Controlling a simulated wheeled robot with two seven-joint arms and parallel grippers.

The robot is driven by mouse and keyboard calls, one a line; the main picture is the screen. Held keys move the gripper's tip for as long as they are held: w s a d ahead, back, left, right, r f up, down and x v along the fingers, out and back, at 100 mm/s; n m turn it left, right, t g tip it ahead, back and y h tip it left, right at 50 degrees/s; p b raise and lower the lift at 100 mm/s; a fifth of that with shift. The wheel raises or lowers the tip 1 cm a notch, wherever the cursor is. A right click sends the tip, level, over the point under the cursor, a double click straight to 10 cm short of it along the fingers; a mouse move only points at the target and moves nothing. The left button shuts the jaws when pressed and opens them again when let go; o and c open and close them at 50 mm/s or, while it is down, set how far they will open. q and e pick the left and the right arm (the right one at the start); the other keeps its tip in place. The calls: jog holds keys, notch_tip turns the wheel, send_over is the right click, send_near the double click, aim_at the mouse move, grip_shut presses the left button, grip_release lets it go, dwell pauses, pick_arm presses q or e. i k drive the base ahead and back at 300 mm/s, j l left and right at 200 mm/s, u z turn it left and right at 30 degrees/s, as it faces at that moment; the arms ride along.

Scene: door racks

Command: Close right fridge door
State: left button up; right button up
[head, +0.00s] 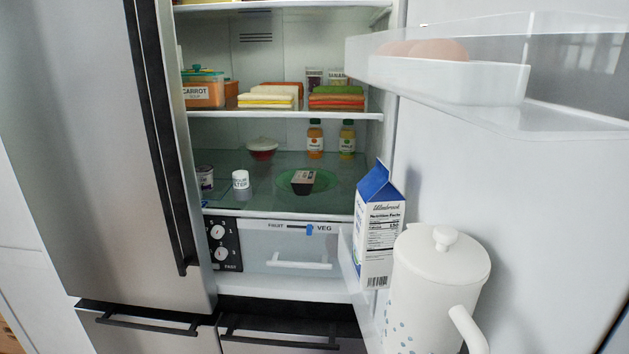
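The right fridge door (560,200) stands wide open on the right, its white inner side facing me. Its upper clear rack (450,85) holds reddish-brown round items that look like eggs (430,49). Its lower rack holds a blue and white milk carton (379,235) and a white lidded pitcher (432,285). The door's outer side and handle are hidden from me. The left fridge door (95,130) is shut, with a long dark handle (160,150). Neither of my grippers is in the head view.
Shelves inside hold a carrot container (202,92), stacked sandwiches (336,97), two bottles (315,140), a bowl (262,149) and a green plate (303,182). Below is a clear drawer (290,250). Dark-handled freezer drawers (140,325) lie beneath the doors.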

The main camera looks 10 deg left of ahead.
aim_at(541, 183)
jog(key=l+u, duration=0.4)
jog(key=l, duration=0.25)
jog(key=l+u, duration=0.35)
jog(key=l, duration=0.35)
jog(key=k+l+u, duration=0.1)
jog(key=l+u, duration=0.3)
jog(key=l, duration=0.3)
jog(key=k+j+u, duration=0.1)
jog(key=j, duration=0.25)
jog(key=k+l, duration=0.05)
